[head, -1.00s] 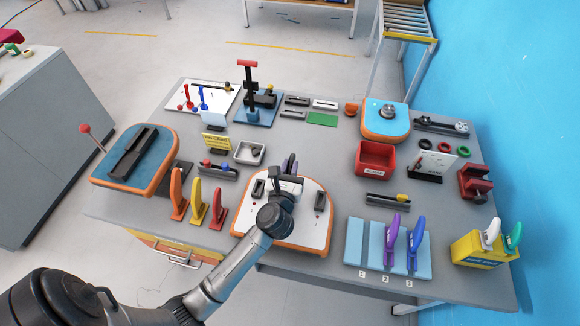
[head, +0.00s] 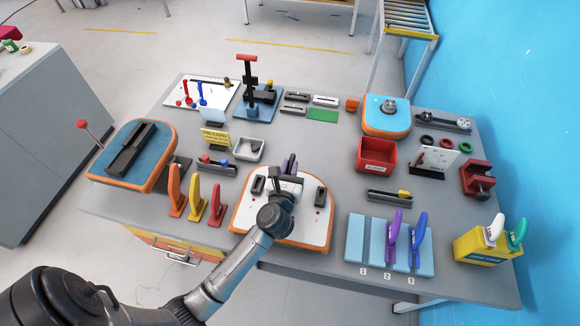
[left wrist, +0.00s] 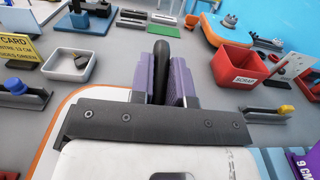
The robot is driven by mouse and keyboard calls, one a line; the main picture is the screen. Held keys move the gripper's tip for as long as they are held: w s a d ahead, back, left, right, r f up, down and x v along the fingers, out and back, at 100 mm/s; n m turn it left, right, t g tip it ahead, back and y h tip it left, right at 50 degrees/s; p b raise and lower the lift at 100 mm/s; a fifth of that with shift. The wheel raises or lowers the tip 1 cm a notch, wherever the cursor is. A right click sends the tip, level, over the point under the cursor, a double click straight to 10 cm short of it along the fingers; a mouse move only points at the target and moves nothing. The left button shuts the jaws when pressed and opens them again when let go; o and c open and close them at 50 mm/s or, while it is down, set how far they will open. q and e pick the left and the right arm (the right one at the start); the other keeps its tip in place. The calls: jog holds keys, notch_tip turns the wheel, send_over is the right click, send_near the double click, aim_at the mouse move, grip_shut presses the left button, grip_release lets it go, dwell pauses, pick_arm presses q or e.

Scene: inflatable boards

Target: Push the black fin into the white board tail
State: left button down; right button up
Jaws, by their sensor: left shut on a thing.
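The white board tail (head: 312,228) has an orange rim and lies at the front middle of the table. It carries a dark slotted box on each side. My left gripper (head: 289,166) is over its far middle part, and my arm hides much of the board. In the left wrist view, the gripper's purple pads are shut on the black fin (left wrist: 160,68), whose rounded top shows between and above them. The fin's lower end is hidden, so I cannot tell whether it sits in the board. The board's edge also shows in the left wrist view (left wrist: 96,97). My right gripper is out of view.
Orange, yellow and red fins (head: 196,203) stand left of the board. Light blue pads (head: 355,240) with purple and blue fins are to the right. A red scrap bin (head: 376,155) and a small grey tray (head: 249,150) stand behind. A blue board (head: 135,160) lies far left.

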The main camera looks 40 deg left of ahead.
pick_arm(q)
jog(key=shift+f, duration=0.15)
jog(key=c, duration=1)
grip_release()
jog(key=shift+b+v, duration=0.55)
jog(key=shift+v, duration=6.4)
